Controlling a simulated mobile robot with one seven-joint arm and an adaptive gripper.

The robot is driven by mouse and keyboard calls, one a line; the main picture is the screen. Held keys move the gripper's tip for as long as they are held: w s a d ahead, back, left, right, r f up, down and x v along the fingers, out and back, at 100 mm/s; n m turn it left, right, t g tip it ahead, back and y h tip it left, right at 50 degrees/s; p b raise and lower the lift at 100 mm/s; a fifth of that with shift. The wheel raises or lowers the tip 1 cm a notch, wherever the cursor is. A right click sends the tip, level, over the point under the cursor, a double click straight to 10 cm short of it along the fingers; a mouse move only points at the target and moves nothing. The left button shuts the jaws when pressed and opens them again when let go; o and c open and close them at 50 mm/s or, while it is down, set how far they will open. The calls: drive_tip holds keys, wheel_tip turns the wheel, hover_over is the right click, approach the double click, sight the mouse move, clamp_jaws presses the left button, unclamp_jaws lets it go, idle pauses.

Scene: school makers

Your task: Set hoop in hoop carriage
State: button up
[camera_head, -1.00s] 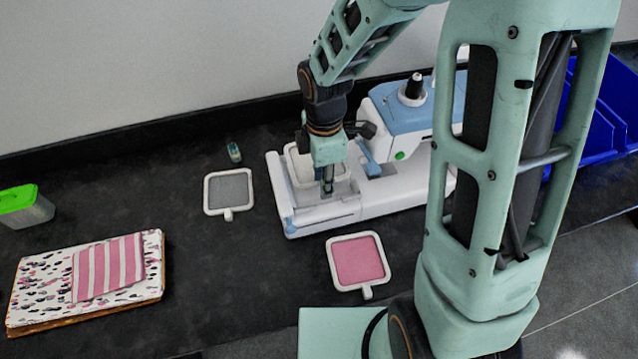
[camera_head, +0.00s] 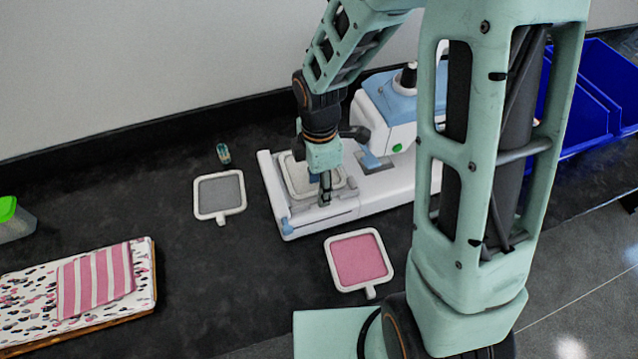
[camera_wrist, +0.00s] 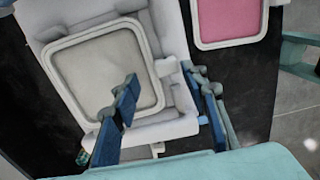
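A white-framed hoop with off-white fabric (camera_head: 301,176) lies over the flat bed of the white and blue embroidery machine (camera_head: 400,190). It also shows in the wrist view (camera_wrist: 105,70), with its small tab pointing right. The hoop carriage is the part along the machine's front left (camera_head: 318,214); whether the hoop is seated in it I cannot tell. My gripper (camera_head: 325,190) points down at the hoop's front side. In the wrist view its blue fingers (camera_wrist: 163,82) are spread apart, with the tab between and beyond their tips. They do not appear to grip it.
A grey-fabric hoop (camera_head: 219,193) and a pink-fabric hoop (camera_head: 358,260) lie on the dark table. A thread spool (camera_head: 224,154) stands behind. Striped cloth (camera_head: 96,280) on a patterned stack and a green-lidded box (camera_head: 12,220) are left. Blue bins (camera_head: 585,100) stand right.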

wheel_tip(320, 180, up, 12)
drive_tip(key=shift+r+p, duration=0.25)
drive_tip(key=shift+p, duration=0.2)
idle(0.4)
